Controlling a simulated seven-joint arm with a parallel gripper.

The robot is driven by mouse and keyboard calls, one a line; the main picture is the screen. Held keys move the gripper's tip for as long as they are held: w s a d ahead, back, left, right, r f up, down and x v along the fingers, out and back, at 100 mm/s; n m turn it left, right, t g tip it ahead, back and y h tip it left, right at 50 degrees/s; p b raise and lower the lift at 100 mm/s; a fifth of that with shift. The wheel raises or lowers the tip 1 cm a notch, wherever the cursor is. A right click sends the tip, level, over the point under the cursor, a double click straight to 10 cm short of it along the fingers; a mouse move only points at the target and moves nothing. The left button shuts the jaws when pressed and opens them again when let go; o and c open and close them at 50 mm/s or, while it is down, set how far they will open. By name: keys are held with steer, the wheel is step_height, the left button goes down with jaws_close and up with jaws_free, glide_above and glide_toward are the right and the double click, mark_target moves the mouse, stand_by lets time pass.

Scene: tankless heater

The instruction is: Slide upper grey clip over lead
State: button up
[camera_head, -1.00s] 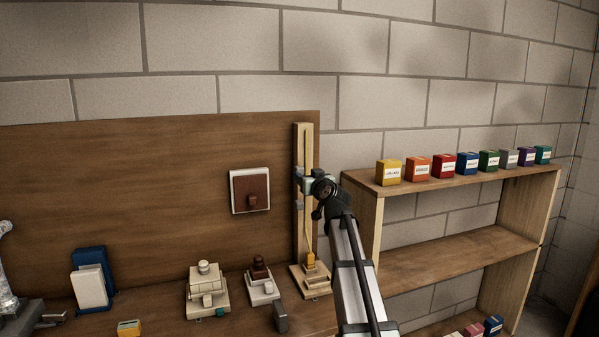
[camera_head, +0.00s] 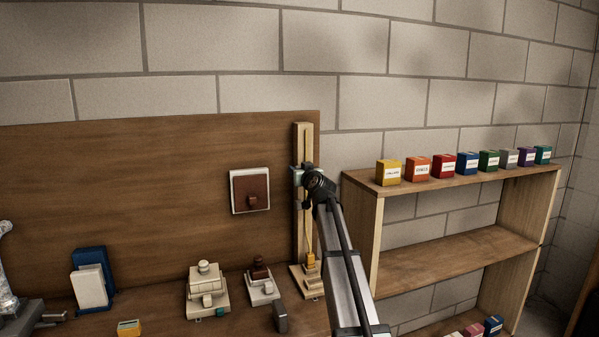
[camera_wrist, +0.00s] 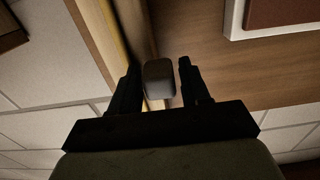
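A grey clip (camera_wrist: 159,80) sits between the two fingers of my gripper (camera_wrist: 158,75) in the wrist view. Narrow gaps show beside it, so the fingers look open around it rather than pressed on it. In the head view my gripper (camera_head: 299,176) is at the upright wooden post (camera_head: 303,140), about halfway up, and hides most of the clip area. The yellow lead (camera_head: 305,235) runs down the post to an orange-yellow plug (camera_head: 310,260) near its foot. Whether the clip covers the lead is hidden.
A brown switch on a white plate (camera_head: 250,190) is on the wooden board left of the post. A wooden shelf (camera_head: 440,180) with several coloured boxes stands to the right. Small fixtures, including a white one (camera_head: 207,290), stand on the bench below.

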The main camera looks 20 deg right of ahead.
jaws_close()
steer(key=shift+d, duration=2)
steer(key=shift+o, duration=1.3)
jaws_free()
steer(key=shift+s, duration=0.1)
steer(key=s, duration=1.3)
steer(key=shift+s, duration=0.3)
